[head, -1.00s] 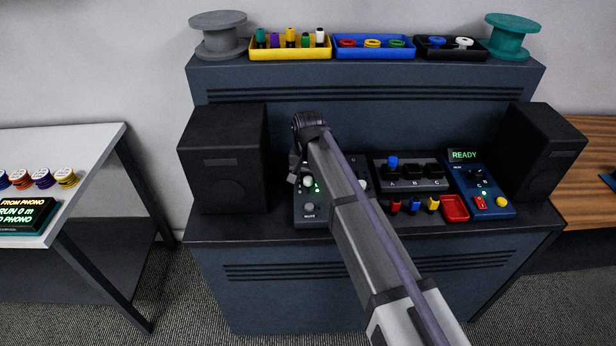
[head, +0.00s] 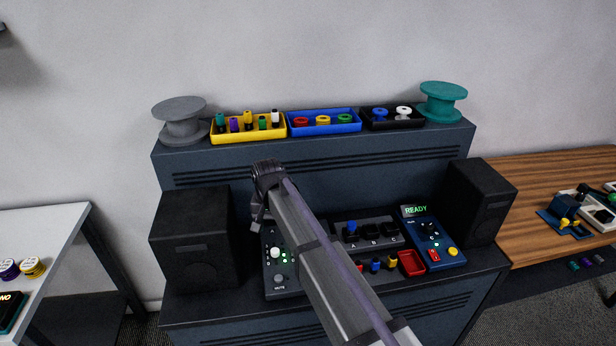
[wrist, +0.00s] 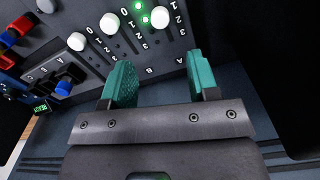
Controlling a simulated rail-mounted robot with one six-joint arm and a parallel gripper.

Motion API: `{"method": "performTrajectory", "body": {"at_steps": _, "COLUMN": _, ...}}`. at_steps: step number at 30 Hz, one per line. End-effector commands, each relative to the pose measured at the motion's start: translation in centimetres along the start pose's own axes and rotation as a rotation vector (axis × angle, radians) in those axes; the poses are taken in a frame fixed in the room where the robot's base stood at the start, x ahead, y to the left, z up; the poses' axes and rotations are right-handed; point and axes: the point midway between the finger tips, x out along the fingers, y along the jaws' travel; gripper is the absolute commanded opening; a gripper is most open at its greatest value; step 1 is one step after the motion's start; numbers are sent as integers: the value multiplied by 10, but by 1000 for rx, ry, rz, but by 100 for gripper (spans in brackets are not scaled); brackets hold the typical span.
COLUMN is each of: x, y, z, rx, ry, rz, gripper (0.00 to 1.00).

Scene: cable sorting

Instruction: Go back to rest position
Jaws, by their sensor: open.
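My gripper (wrist: 160,85) shows in the wrist view with its two teal finger pads apart and nothing between them. Past the fingers is the mixer panel (wrist: 148,50) with white slider knobs and lit green lights. In the head view my arm reaches up over the desk, and its end is above the mixer panel (head: 283,281), partly covering it. The fingers themselves are hidden in the head view.
Black speakers (head: 190,240) (head: 480,200) flank the panels. A blue panel (head: 435,242) reads READY, left of it an A-B-C block (head: 365,235). Yellow (head: 248,131), blue (head: 323,128) and black (head: 392,123) trays and two spools line the top shelf. Side tables stand left and right.

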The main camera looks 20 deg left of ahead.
Motion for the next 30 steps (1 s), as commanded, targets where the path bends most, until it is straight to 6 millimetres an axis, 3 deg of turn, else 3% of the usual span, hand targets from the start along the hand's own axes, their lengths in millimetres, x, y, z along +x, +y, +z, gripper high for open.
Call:
{"method": "performTrajectory", "body": {"at_steps": 2, "x": 0, "y": 0, "z": 0, "rx": -47, "ry": 0, "rz": 0, "gripper": 54}}
{"method": "performTrajectory", "body": {"at_steps": 5, "x": 0, "y": 32, "z": 45, "rx": -165, "ry": 0, "rz": 1, "gripper": 54}}
{"method": "performTrajectory", "body": {"at_steps": 8, "x": 0, "y": 111, "z": 82, "rx": -179, "ry": 0, "rz": 1, "gripper": 54}}
{"method": "performTrajectory", "body": {"at_steps": 12, "x": 0, "y": 236, "z": 146, "rx": -107, "ry": 0, "rz": 1, "gripper": 54}}
{"method": "performTrajectory", "body": {"at_steps": 15, "x": 0, "y": 312, "z": 197, "rx": -4, "ry": 0, "rz": 1, "gripper": 54}}
{"method": "performTrajectory", "body": {"at_steps": 18, "x": 0, "y": 366, "z": 237, "rx": 121, "ry": -1, "rz": 1, "gripper": 54}}
{"method": "performTrajectory", "body": {"at_steps": 22, "x": 0, "y": 407, "z": 250, "rx": 227, "ry": 0, "rz": 1, "gripper": 54}}
{"method": "performTrajectory", "body": {"at_steps": 30, "x": 0, "y": 413, "z": 249, "rx": 242, "ry": -1, "rz": 1, "gripper": 54}}
